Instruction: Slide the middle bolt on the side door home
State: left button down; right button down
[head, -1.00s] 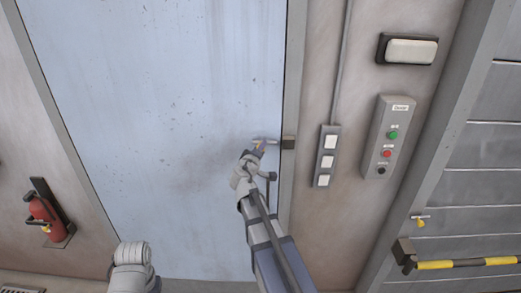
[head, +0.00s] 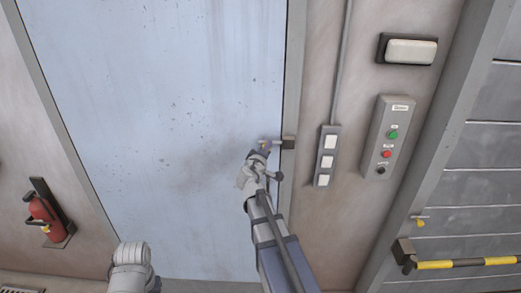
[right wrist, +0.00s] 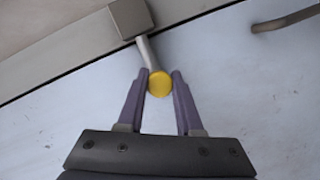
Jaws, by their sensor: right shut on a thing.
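The middle bolt (head: 277,142) is a short grey rod at the right edge of the pale blue side door (head: 160,90). It reaches the dark keeper block (head: 288,142) on the door frame. In the right wrist view the rod (right wrist: 147,53) meets the keeper (right wrist: 130,17); how deep it sits inside is hidden. My right gripper (head: 264,147) is at the bolt's left end. In the right wrist view its purple fingers are shut on the yellow bolt knob (right wrist: 159,84). My left arm shows at the bottom left, but its gripper is out of view.
A switch strip (head: 328,157) and a grey control box (head: 385,137) with buttons are on the wall to the right. A red extinguisher (head: 46,215) hangs at the left. A yellow-black bar (head: 465,263) is at the lower right. A grey bar (right wrist: 288,18) shows in the wrist view.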

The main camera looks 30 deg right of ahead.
jog(key=shift+s+d, duration=0.4)
jog(key=shift+d, duration=0.2)
jog(key=shift+s+d, duration=0.35)
jog(key=shift+d, duration=0.25)
jog(key=c, duration=0.6)
grip_release()
jog(key=shift+s+d, duration=0.1)
jog(key=shift+o, duration=0.2)
jog(key=p+v, duration=0.1)
jog(key=v, duration=0.6)
jog(key=shift+s+a, duration=0.2)
jog(key=shift+a, duration=0.1)
